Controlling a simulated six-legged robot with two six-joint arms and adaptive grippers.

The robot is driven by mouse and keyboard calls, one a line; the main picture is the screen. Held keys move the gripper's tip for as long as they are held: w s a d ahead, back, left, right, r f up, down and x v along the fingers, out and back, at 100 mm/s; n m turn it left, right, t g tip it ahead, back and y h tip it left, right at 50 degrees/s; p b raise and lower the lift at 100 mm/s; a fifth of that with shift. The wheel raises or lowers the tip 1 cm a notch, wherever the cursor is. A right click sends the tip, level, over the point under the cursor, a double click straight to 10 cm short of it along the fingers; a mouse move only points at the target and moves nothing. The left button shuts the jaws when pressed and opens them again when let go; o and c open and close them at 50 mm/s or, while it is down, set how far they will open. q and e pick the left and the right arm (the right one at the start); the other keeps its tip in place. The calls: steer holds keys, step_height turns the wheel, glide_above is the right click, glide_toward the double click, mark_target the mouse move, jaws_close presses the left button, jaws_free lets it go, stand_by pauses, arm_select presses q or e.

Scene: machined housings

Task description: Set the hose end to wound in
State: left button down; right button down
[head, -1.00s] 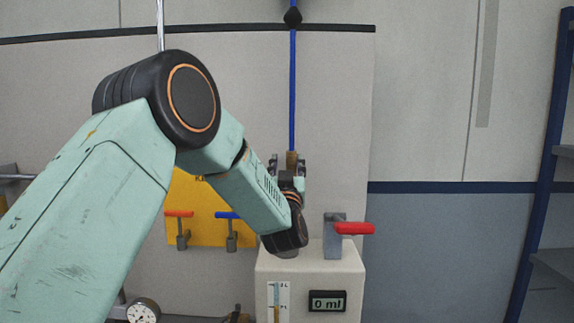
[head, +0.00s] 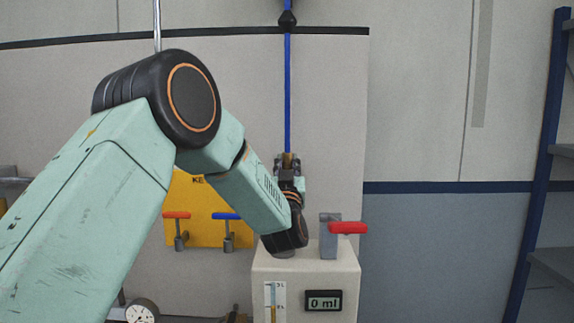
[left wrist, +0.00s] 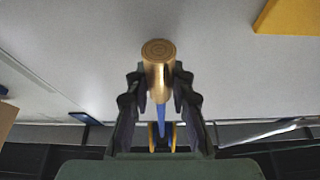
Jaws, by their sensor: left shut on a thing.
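My left gripper (head: 288,166) is shut on the hose end, with one dark finger on each side of the brass in the left wrist view (left wrist: 158,85). The hose looks taut between fitting and gripper. My right gripper is in neither view.
Below the gripper stands a white box (head: 306,277) with a display reading 0 ml (head: 323,301) and a red-handled valve (head: 346,227) on top. A yellow panel (head: 205,192) carries a red handle (head: 176,215) and a blue handle (head: 226,216). Blue shelving (head: 545,150) stands at right.

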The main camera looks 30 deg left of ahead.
arm_select(q)
step_height(320, 180, up, 10)
steer(key=p, duration=0.4)
steer(key=shift+f, duration=0.2)
steer(key=shift+r+p, duration=0.3)
steer(key=shift+r, duration=0.15)
steer(key=c, duration=1.6)
jaws_free()
steer(key=o, duration=0.5)
steer(key=shift+w+a+f, duration=0.1)
steer(key=shift+w+f, duration=0.05)
steer(key=shift+f, duration=0.15)
steer(key=shift+c, duration=0.2)
